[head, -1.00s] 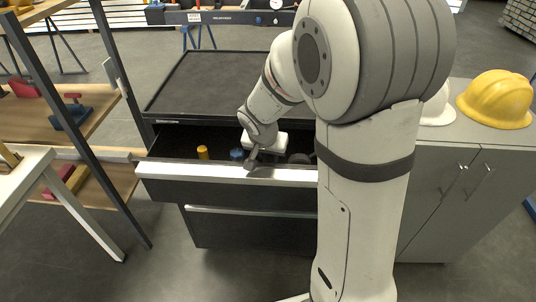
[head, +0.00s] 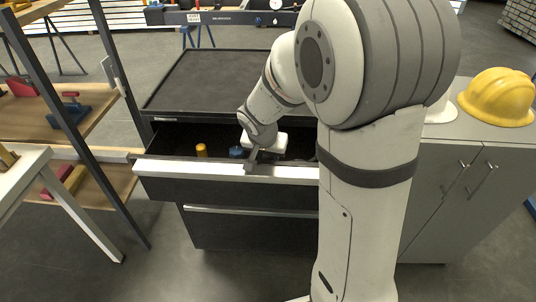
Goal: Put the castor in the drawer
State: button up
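The top drawer (head: 175,169) of the dark cabinet stands open, with a pale strip along its front edge. My gripper (head: 251,160) is at the drawer's front edge, right of the blue object. One dark finger shows against the pale strip; the other is hard to make out. I cannot clearly pick out the castor; the drawer's inside is dark, and my arm hides its right part. Whether the fingers hold anything is not visible.
The cabinet top (head: 215,82) is a bare dark tray. Closed drawers lie below the open one. A shelf rack (head: 90,130) stands left, with a pale table (head: 15,180) in front. A grey cupboard (head: 430,200) on the right carries a yellow helmet (head: 497,97) and a white helmet.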

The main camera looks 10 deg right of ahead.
jog(key=o, duration=0.3)
jog(key=shift+o, duration=0.2)
jog(key=shift+r+p, duration=0.8)
jog(key=shift+p, duration=0.25)
jog(key=v, duration=1.1)
jog(key=s+d+n+g+y, duration=0.1)
jog(key=s+n, duration=0.4)
jog(key=s, duration=1.2)
jog(key=shift+d+f+n+g+y+p, duration=0.15)
jog(key=shift+d+n+g+y+p, duration=0.15)
jog(key=shift+d+n+y+p, duration=0.25)
jog(key=shift+s, duration=0.1)
